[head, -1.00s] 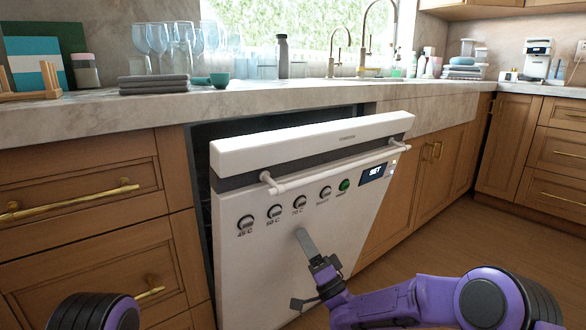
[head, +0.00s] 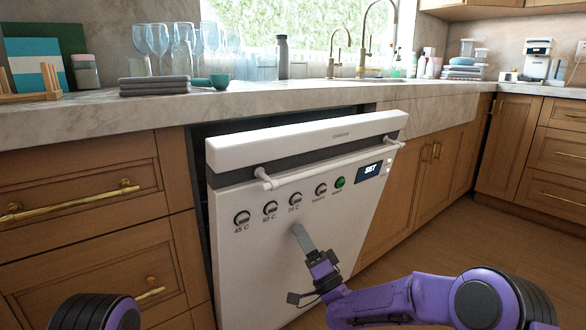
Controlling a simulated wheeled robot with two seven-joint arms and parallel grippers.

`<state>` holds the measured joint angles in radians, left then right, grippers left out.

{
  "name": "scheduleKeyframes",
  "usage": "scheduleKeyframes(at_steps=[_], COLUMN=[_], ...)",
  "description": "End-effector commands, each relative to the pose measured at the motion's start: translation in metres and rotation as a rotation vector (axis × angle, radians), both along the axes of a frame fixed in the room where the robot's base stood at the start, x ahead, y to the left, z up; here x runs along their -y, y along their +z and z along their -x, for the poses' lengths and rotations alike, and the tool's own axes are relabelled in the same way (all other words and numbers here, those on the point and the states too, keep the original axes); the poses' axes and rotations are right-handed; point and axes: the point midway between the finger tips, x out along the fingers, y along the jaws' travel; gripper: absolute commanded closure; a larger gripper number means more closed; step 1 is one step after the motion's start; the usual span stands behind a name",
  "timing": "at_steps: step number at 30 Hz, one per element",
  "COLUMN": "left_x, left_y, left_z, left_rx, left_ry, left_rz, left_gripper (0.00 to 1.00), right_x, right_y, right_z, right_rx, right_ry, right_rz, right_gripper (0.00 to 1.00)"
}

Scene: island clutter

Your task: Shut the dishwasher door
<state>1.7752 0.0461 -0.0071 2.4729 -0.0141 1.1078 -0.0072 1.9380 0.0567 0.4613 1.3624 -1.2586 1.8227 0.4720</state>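The white dishwasher door (head: 350,215) is tilted outward at its top, partly open. A dark gap (head: 235,126) shows between its top edge and the cabinet opening under the counter. A white bar handle (head: 325,166) runs across its upper front, above knobs and a lit panel. My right gripper (head: 302,240) reaches up from below, with a grey finger against or very near the front of the door below the knobs. Only one finger shows clearly, so I cannot tell its opening. My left arm shows only at the bottom left edge; its gripper is out of view.
Wooden drawers (head: 85,185) with brass handles stand left of the dishwasher, and wooden cabinets (head: 440,160) to its right. The floor (head: 500,235) at right is clear.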

Motion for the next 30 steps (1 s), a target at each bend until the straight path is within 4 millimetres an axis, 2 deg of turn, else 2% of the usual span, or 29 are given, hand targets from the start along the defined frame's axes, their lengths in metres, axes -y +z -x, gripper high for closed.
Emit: scheduleKeyframes(at_steps=[30], left_x=[-0.0004], left_y=[0.0026], left_z=[-0.0016], left_rx=[0.018], left_ry=[0.014], left_rz=[-0.006], left_gripper=[1.00], right_x=[-0.0075], right_y=[0.0120], right_z=[-0.0096], right_rx=[0.004], right_ry=[0.000], right_rz=[-0.003], right_gripper=[1.00])
